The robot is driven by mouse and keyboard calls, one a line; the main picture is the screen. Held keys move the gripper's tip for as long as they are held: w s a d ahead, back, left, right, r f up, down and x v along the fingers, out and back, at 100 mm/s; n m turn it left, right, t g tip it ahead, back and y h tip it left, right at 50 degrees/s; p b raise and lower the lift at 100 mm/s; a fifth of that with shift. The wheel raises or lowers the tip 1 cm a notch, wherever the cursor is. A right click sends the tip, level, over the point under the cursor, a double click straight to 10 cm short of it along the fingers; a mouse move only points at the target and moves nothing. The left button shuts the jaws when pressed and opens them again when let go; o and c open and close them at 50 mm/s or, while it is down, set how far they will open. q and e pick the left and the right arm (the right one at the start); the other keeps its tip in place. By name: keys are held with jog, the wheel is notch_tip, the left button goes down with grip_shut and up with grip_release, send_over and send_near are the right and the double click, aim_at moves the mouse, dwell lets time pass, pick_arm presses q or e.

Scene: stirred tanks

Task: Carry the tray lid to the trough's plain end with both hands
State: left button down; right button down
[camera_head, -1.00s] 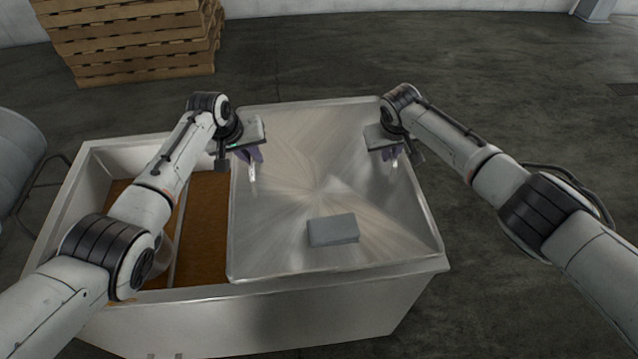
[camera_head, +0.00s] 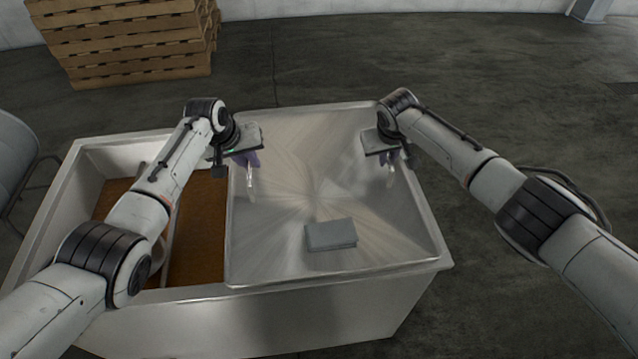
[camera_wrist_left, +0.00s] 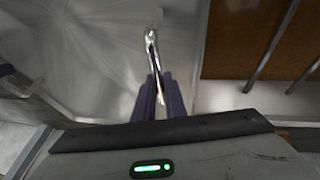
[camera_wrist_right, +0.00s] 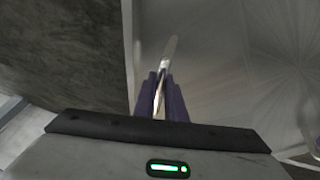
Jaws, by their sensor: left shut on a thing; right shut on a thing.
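The tray lid (camera_head: 290,220) is a brushed-metal sheet with a low rim over the right part of the trough (camera_head: 270,325). I cannot tell whether it rests on the rim or is just above it. My left gripper (camera_head: 247,160) is shut on a shiny handle (camera_wrist_left: 152,50) near the lid's far left edge. My right gripper (camera_head: 389,158) is shut on a similar handle (camera_wrist_right: 169,52) near the far right edge. The trough's left part is open, showing a brown surface (camera_head: 200,235) and a bar across it, partly hidden by my left arm.
A flat grey block (camera_head: 331,235) lies on the lid towards the near side. Stacked wooden pallets (camera_head: 130,45) stand at the back left. The floor (camera_head: 480,80) behind and right of the trough is clear.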

pick_arm(q)
jog(key=shift+w+f+b, duration=0.1)
jog(key=shift+f+b, duration=0.35)
jog(key=shift+f, duration=0.1)
pick_arm(e)
jog(key=shift+f, duration=0.55)
pick_arm(q)
jog(key=c, duration=1.8)
grip_release()
pick_arm(e)
jog(key=c, duration=1.8)
grip_release()
pick_arm(q)
jog(key=shift+r, duration=0.15)
jog(key=v, duration=1.2)
jog(key=shift+s, duration=0.2)
pick_arm(e)
jog(key=v, duration=1.2)
jog(key=shift+s, duration=0.1)
